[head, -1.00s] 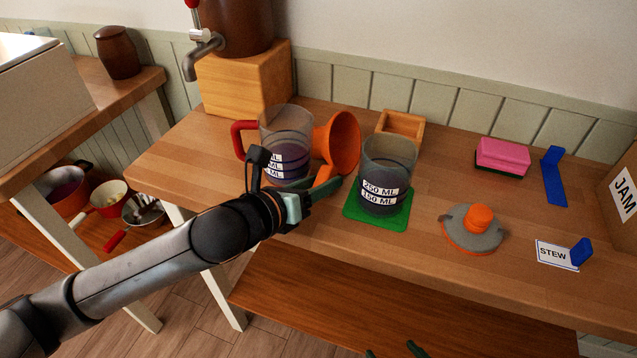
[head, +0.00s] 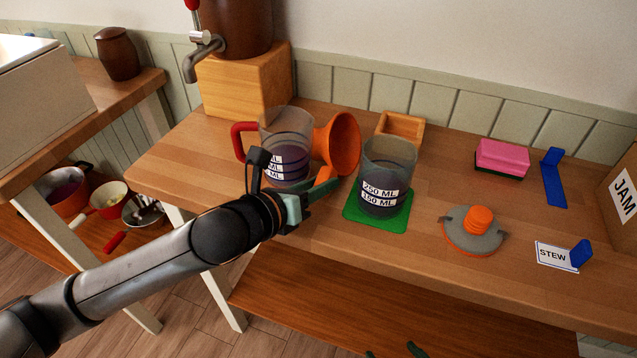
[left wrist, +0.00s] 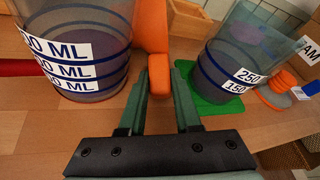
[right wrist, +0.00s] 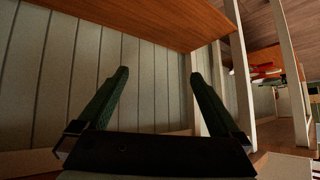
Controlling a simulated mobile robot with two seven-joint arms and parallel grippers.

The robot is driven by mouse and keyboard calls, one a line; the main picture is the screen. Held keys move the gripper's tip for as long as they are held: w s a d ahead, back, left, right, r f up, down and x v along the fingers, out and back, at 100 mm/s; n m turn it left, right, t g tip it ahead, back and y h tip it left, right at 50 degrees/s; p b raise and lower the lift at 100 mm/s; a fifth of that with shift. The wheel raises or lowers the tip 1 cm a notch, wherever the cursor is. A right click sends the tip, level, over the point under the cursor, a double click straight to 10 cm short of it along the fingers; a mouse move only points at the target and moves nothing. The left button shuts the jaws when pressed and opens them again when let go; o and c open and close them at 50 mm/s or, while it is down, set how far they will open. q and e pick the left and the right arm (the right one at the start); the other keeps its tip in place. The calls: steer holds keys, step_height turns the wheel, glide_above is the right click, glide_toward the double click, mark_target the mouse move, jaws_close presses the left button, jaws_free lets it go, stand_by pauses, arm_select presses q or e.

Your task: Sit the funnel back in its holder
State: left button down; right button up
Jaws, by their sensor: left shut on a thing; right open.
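The orange funnel (head: 343,143) lies on its side on the table, its wide mouth facing right, between two clear measuring cups. My left gripper (left wrist: 160,98) is shut on the funnel's orange handle tab (left wrist: 159,74), low over the table. A small open-topped wooden box (head: 401,128), which looks like the holder, stands behind the right cup; its inside is partly hidden. My right gripper (right wrist: 160,76) is open and empty, below the tabletop; only its fingertips show at the bottom of the head view.
The left cup (head: 285,160) has a red handle and touches or nearly touches the funnel. The right cup (head: 385,180) stands on a green mat (head: 365,219). A grey-and-orange lid (head: 473,232), pink sponge (head: 502,155) and STEW card (head: 552,255) lie to the right.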

arm_select(q)
steer(key=shift+r+p, duration=0.55)
steer(key=shift+r, duration=0.05)
steer(key=shift+r+p, duration=0.4)
steer(key=shift+p, duration=0.1)
steer(key=shift+r+p, duration=0.45)
steer(key=shift+p, duration=0.05)
step_height(320, 180, up, 2)
steer(key=p, duration=0.3)
steer(key=shift+r, duration=0.25)
steer(key=shift+r+p, duration=1)
steer(key=shift+p, duration=0.2)
arm_select(e)
step_height(320, 180, up, 6)
steer(key=s+d, duration=0.1)
steer(key=d, duration=0.2)
steer(key=shift+s+r+m+h, duration=0.15)
steer(key=shift+s+m+h, duration=0.15)
steer(key=shift+h, duration=0.1)
steer(key=shift+w+a, duration=0.1)
